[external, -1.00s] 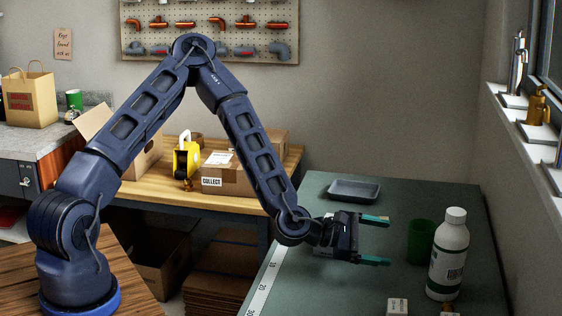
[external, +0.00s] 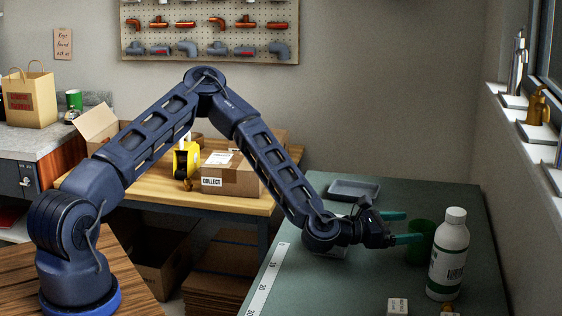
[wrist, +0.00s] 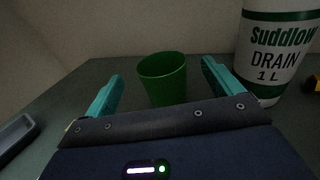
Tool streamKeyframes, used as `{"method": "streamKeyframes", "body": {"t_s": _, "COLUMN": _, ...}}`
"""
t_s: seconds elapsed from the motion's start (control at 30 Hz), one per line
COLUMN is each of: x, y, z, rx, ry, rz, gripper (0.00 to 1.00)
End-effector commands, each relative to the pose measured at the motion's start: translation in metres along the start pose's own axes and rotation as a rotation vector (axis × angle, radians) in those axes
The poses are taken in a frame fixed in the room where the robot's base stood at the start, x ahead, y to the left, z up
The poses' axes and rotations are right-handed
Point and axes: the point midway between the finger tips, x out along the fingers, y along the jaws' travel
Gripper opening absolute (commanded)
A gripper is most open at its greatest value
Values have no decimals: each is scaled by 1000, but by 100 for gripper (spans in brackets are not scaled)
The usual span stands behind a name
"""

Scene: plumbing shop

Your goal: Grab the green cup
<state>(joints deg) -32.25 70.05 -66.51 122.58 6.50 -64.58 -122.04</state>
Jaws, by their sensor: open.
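A dark green cup (external: 419,243) stands upright on the green table, left of a white bottle. In the wrist view the green cup (wrist: 163,79) stands ahead of my gripper, between the lines of its two teal fingers. My gripper (external: 400,227) is open and low over the table, its fingertips close to the left side of the cup. It also shows in the wrist view (wrist: 161,80), with nothing held. Whether a finger touches the cup cannot be told. Another green cup-like item (external: 74,99) stands on the far left counter.
The white drain bottle (external: 448,255) stands close right of the cup. A grey tray (external: 354,190) lies at the table's back. A small white box (external: 398,307) is near the front.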

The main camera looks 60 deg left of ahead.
Motion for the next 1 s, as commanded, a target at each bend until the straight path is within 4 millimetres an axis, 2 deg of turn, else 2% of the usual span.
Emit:
{"method": "streamKeyframes", "body": {"t_s": 0.13, "x": 10, "y": -1, "z": -1, "rx": 0, "ry": 0, "rz": -1, "gripper": 91}}
{"method": "streamKeyframes", "body": {"t_s": 0.43, "x": 47, "y": -1, "z": -3, "rx": 1, "ry": 0, "rz": 0, "gripper": 91}}
{"method": "streamKeyframes", "body": {"t_s": 0.77, "x": 53, "y": 0, "z": -4, "rx": 0, "ry": 1, "rz": 0, "gripper": 91}}
{"method": "streamKeyframes", "body": {"t_s": 1.0, "x": 53, "y": 0, "z": -4, "rx": 0, "ry": 1, "rz": 0, "gripper": 44}}
